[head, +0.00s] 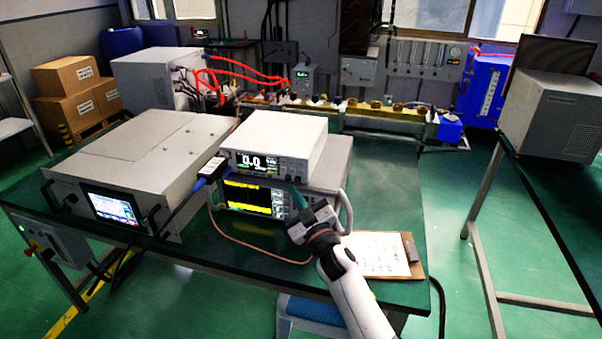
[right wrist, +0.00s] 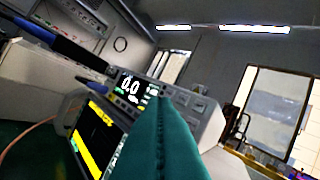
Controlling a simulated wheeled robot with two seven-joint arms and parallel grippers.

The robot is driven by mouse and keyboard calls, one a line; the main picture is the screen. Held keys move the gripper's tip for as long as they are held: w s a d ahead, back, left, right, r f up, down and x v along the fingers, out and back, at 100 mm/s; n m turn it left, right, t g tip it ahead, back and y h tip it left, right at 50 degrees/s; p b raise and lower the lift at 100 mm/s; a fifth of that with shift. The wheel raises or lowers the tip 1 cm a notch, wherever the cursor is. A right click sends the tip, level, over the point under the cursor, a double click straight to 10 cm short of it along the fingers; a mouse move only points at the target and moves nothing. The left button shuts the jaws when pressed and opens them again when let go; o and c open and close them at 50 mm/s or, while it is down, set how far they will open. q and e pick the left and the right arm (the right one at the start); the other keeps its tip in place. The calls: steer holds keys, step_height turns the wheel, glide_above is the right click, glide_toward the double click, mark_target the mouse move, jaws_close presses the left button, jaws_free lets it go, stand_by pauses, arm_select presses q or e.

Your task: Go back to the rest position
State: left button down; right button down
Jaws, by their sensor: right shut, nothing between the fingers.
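My right gripper (head: 298,198) is in front of the right side of two stacked instruments on the green table. It is shut and empty; its green fingers (right wrist: 165,145) fill the lower middle of the right wrist view. The upper instrument (head: 280,138) is white with a display reading 0.0; this display also shows in the right wrist view (right wrist: 130,87). The lower instrument (head: 252,196) has a yellow-and-black screen. I cannot tell whether the fingertips touch a front panel. My left gripper is not in view.
A large grey generator box (head: 135,155) with a touchscreen stands on the left of the table (head: 405,195). A clipboard (head: 380,254) lies at the front right, close to my right arm. A blue cable (head: 212,168) and a brown cable (head: 250,245) run by the instruments. A blue stool (head: 315,312) stands below.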

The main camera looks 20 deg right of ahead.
steer(key=s+d+f+m+g+h, duration=0.2)
steer(key=s+f+m+g+h, duration=0.15)
steer(key=s+f, duration=0.45)
steer(key=s+d+f+m+g+h, duration=0.25)
steer(key=s+f+g, duration=0.3)
steer(key=s, duration=0.45)
steer(key=s+a+f+g+y, duration=0.15)
steer(key=s+g, duration=0.25)
steer(key=s, duration=0.7)
steer(key=s+a+f+g+y, duration=0.15)
steer(key=s+g, duration=0.25)
steer(key=s, duration=0.7)
step_height(320, 180, down, 26)
steer(key=s+g, duration=0.1)
steer(key=g, duration=0.1)
steer(key=s+d+f+n+g, duration=0.1)
steer(key=s+d+f, duration=0.1)
steer(key=s+f, duration=1.5)
steer(key=shift+s, duration=0.15)
